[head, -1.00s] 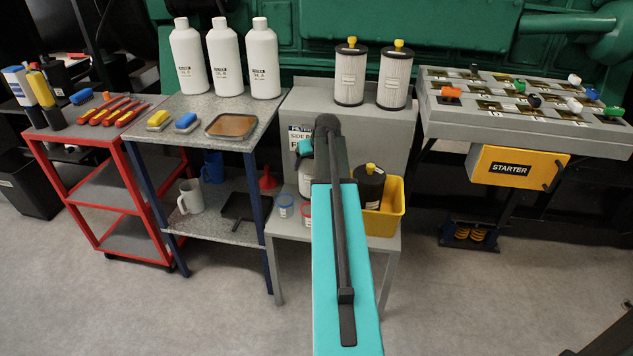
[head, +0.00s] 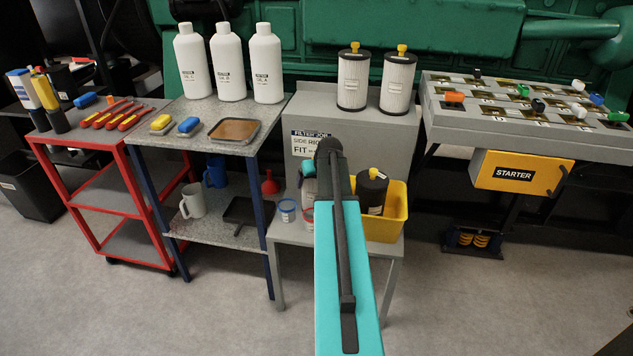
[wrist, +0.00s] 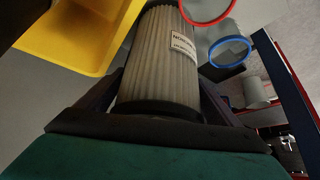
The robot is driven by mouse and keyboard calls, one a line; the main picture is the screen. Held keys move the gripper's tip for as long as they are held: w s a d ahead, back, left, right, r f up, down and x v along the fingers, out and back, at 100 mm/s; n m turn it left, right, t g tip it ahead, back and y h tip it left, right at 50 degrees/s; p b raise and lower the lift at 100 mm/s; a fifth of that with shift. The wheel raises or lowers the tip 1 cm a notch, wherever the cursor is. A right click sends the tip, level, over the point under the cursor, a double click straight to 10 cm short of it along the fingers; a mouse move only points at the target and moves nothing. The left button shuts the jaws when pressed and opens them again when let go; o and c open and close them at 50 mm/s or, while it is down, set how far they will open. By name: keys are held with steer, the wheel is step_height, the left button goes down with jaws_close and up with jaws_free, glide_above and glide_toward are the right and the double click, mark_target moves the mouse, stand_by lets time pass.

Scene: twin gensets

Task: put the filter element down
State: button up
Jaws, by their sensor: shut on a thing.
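A pale pleated filter element (wrist: 160,60) with a white label and a dark end fills the middle of the wrist view. My gripper (wrist: 160,92) is shut on it, with a dark finger on each side. In the head view my arm hides most of the gripper and the held element. Two other pale filter elements (head: 352,82) (head: 397,84) with yellow knobs stand upright on top of the grey filter stand (head: 362,130). I cannot tell whether the held element touches the shelf below.
A yellow bin (head: 396,228) holding a black canister (head: 371,190) is close beside the held element; its wall shows in the wrist view (wrist: 75,62). A blue ring (wrist: 230,50) and a red ring (wrist: 207,22) are on the other side. A grey bench (head: 215,228) stands left.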

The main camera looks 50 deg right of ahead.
steer(key=shift+f, duration=0.15)
steer(key=o, duration=1.3)
steer(key=p+v, duration=0.1)
steer(key=v, duration=1.1)
